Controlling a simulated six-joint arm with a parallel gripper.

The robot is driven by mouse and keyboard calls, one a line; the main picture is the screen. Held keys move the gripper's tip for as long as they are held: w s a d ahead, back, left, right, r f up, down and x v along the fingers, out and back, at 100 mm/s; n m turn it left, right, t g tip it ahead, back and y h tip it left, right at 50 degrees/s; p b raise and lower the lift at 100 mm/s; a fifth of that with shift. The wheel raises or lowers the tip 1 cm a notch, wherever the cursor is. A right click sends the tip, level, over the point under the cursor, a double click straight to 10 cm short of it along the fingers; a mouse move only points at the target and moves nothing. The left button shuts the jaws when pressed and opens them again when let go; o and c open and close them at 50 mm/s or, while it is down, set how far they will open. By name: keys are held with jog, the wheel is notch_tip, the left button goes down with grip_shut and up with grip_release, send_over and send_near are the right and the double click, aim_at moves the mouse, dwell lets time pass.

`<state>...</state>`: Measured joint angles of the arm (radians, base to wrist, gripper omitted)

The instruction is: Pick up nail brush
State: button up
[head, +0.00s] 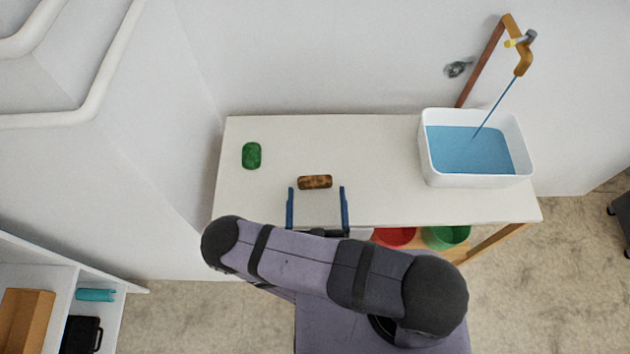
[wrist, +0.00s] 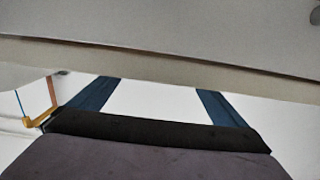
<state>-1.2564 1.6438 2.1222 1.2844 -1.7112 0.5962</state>
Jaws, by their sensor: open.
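A small brown block-shaped thing (head: 315,182), which looks like the nail brush, lies lengthwise left to right on the white table in the head view. My gripper (head: 317,191) is open, with its two blue fingers wide apart. In the picture the fingertips are just below the brush, one to each side of its ends. Nothing is between the fingers. The open fingers also show in the wrist view (wrist: 155,88), where I cannot make out the brush. The height of the fingers above the table is hard to tell.
The white table (head: 380,150) is mostly clear. A green rounded thing (head: 251,155) lies at its left. A white basin (head: 428,170) of blue water stands at the right under a tap (head: 523,60). Red (head: 394,237) and green (head: 446,237) containers sit below the table's front edge.

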aim_at(315, 187)
jog(key=shift+w+a+b, duration=0.2)
jog(key=shift+w+b, duration=0.1)
jog(key=shift+w, duration=2.3)
jog(key=shift+c, duration=0.3)
jog(key=c, duration=1.1)
